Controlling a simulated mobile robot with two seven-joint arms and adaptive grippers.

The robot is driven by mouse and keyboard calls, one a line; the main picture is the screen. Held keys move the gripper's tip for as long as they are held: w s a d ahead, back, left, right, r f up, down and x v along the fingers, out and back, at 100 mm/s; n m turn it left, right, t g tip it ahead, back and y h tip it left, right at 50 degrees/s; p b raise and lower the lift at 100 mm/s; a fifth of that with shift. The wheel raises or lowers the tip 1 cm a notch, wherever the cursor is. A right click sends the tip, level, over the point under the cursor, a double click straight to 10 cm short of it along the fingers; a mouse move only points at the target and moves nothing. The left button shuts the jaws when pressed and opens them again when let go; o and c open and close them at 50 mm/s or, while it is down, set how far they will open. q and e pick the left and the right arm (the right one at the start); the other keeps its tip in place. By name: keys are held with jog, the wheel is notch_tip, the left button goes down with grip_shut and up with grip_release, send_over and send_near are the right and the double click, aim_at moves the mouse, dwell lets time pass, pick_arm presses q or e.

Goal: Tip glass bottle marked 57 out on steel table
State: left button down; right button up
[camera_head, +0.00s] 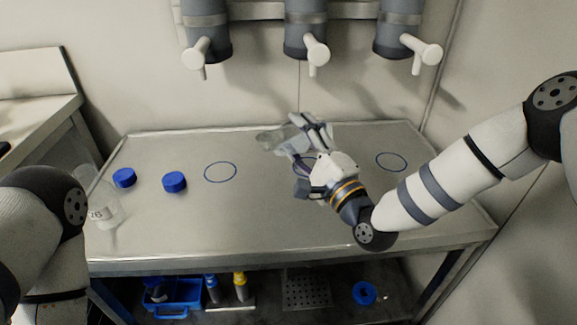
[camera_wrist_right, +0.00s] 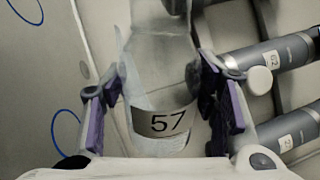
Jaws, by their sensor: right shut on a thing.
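The glass bottle marked 57 (camera_wrist_right: 160,90) is clear, and its label faces the right wrist camera. My right gripper (camera_wrist_right: 165,105) is shut on it, with the purple pads on either side of the label. In the head view the bottle (camera_head: 272,139) is tilted well over, with one end pointing left, above the back of the steel table (camera_head: 250,220). My right gripper (camera_head: 305,145) hides much of it there. I cannot tell whether anything is in it or leaving it. My left arm shows at the left edge, but its gripper is out of view.
Two blue caps (camera_head: 124,177) (camera_head: 174,182) lie on the table's left part. Blue circles (camera_head: 220,172) (camera_head: 391,161) mark the tabletop. Grey dispensers with white taps (camera_head: 306,35) hang above. The table's front middle is clear.

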dwell(0.3)
jog(key=shift+r+n+y+p, duration=0.35)
jog(key=shift+r+n, duration=0.4)
jog(key=shift+n, duration=0.25)
pick_arm(q)
jog(key=shift+w+r, duration=0.45)
pick_arm(e)
jog(key=shift+f, duration=0.1)
